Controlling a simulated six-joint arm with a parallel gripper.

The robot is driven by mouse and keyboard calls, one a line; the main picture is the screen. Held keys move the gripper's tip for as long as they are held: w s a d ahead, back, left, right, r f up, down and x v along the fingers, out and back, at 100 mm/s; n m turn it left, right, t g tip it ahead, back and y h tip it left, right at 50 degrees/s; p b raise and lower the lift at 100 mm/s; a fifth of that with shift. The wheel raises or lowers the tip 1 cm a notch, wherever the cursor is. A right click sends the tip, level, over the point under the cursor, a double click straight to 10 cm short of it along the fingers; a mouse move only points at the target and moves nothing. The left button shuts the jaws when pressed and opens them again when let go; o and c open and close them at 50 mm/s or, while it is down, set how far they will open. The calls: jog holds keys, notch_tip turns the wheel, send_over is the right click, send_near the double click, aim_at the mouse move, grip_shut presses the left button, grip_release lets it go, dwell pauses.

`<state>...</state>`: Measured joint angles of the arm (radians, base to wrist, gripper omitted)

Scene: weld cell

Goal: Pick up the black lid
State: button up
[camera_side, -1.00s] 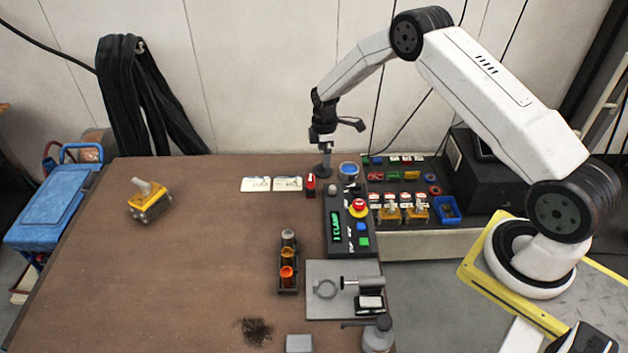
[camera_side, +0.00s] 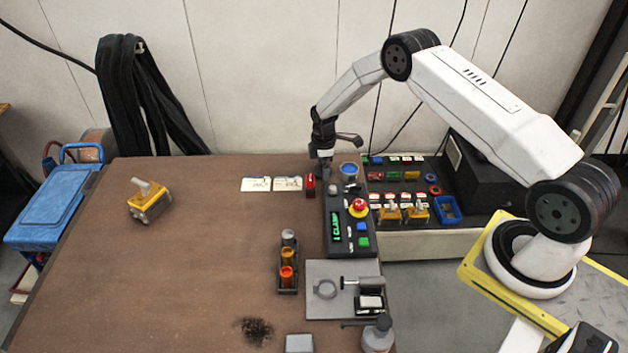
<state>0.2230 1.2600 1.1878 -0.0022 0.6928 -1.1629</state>
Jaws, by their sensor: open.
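The jaws are open. I cannot clearly make out the black lid. A dark round shape at the fingertips is largely hidden by the gripper, and I cannot tell whether it is the lid or whether the fingers touch it.
A control box (camera_side: 348,232) with a red button stands just in front of the gripper. White cards (camera_side: 271,184) lie to its left. A parts rack (camera_side: 407,190) is to the right. The table's left-middle (camera_side: 200,250) is mostly free, with a yellow tool (camera_side: 150,202) farther left.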

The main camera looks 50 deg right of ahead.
jog(key=c, duration=1)
jog(key=shift+o, duration=0.2)
jog(key=shift+r, duration=0.2)
jog(key=shift+r, duration=0.85)
jog(key=s+a+r, duration=0.2)
jog(key=s+r, duration=0.9)
jog(key=s, duration=0.2)
jog(key=shift+s+a, duration=0.3)
jog(key=shift+s, duration=0.05)
